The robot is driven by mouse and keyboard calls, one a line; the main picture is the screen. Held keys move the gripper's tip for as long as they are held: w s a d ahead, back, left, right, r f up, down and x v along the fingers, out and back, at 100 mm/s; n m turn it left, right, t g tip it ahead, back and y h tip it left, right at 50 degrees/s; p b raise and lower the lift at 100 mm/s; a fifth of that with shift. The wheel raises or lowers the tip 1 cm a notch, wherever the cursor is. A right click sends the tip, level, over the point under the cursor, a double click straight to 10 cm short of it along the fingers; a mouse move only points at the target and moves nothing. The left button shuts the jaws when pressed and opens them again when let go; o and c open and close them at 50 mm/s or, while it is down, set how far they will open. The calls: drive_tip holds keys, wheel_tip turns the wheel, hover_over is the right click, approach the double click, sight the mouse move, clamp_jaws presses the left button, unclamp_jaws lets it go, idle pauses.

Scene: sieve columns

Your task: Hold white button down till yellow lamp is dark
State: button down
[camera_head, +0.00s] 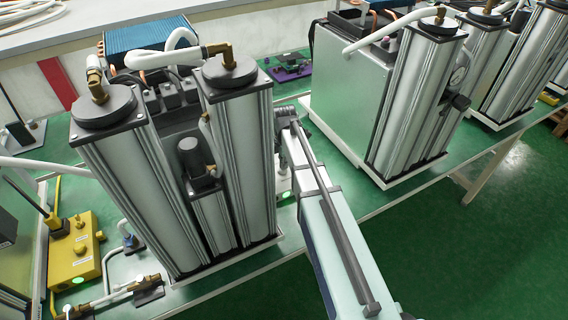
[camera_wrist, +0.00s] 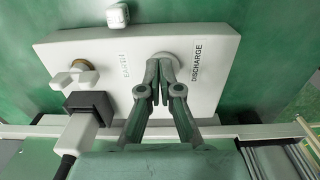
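In the wrist view a white control box (camera_wrist: 222,45) with a "DISCHARGE" label fills the middle. My gripper (camera_wrist: 163,66) has its fingertips together over the round fitting (camera_wrist: 165,55) beside that label. The fingertips cover most of this fitting, so I cannot tell whether it is the white button, or whether they touch or press it. A small white block (camera_wrist: 117,15) sits at the box's top edge. No lit yellow lamp is recognisable.
On the same box a pale knob on a brass collar (camera_wrist: 82,66) and a black plug (camera_wrist: 90,106) with a cable stand left of my fingers. In the head view a yellow box (camera_head: 75,250) with a green light stands at left; another column unit (camera_head: 395,100) stands at right.

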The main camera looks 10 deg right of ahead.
drive_tip(key=shift+s+f, duration=0.2)
drive_tip(key=shift+f, duration=0.35)
drive_tip(key=shift+w+r+p, duration=0.1)
drive_tip(key=shift+r+p, duration=0.35)
drive_tip(key=shift+r, duration=0.1)
wheel_tip(320, 180, up, 14)
drive_tip(key=shift+b, duration=0.35)
drive_tip(key=shift+w, duration=0.1)
